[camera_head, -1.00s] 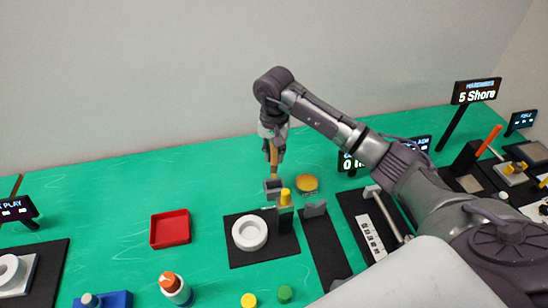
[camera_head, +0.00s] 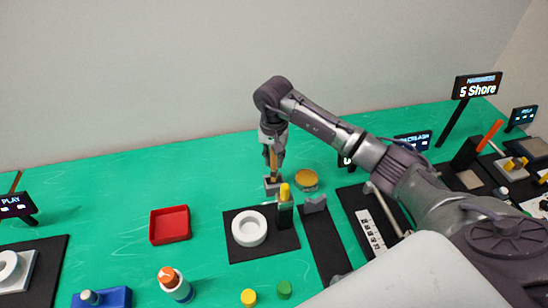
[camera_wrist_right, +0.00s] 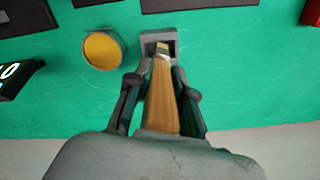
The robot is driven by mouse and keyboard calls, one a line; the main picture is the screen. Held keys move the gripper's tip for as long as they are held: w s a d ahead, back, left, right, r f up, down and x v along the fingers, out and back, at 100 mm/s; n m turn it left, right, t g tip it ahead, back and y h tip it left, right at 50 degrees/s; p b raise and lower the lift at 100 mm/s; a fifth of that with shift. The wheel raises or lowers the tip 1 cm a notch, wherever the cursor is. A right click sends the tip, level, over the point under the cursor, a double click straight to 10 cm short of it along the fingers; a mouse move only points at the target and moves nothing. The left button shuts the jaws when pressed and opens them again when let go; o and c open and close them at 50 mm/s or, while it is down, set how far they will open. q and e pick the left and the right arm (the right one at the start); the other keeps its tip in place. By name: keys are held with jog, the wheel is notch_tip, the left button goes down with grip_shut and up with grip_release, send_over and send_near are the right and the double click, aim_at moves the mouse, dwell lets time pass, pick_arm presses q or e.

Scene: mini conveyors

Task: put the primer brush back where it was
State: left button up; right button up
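The primer brush (camera_wrist_right: 162,95) has a wooden handle and a metal ferrule. My right gripper (camera_head: 272,158) is shut on its handle, with one finger on each side in the right wrist view (camera_wrist_right: 160,92). The brush points down at a small grey holder (camera_head: 272,187), which also shows in the right wrist view (camera_wrist_right: 146,38). The brush's lower end is at the holder's opening; how deep it sits inside I cannot tell. My left gripper is not in view.
A round tin with yellow content (camera_head: 306,180) stands just right of the holder. A black mat (camera_head: 240,252) with a white ring (camera_head: 249,229) and a yellow-topped black post (camera_head: 285,208) lies in front. A red tray (camera_head: 156,232) stands left, with bare green table between.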

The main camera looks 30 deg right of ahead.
jog(key=o, duration=0.4)
jog(key=shift+o, duration=0.2)
jog(key=shift+r+p, duration=0.5)
jog(key=shift+p, duration=0.1)
jog(key=shift+r+p, duration=0.4)
jog(key=shift+r, duration=0.05)
jog(key=shift+w+d+r+b, duration=0.1)
jog(key=shift+r+b, duration=0.6)
jog(key=shift+b, duration=0.25)
notch_tip(320, 180, up, 9)
jog(key=b, duration=0.2)
jog(key=shift+r+b, duration=0.15)
jog(key=shift+b, duration=0.2)
jog(key=shift+r, duration=0.35)
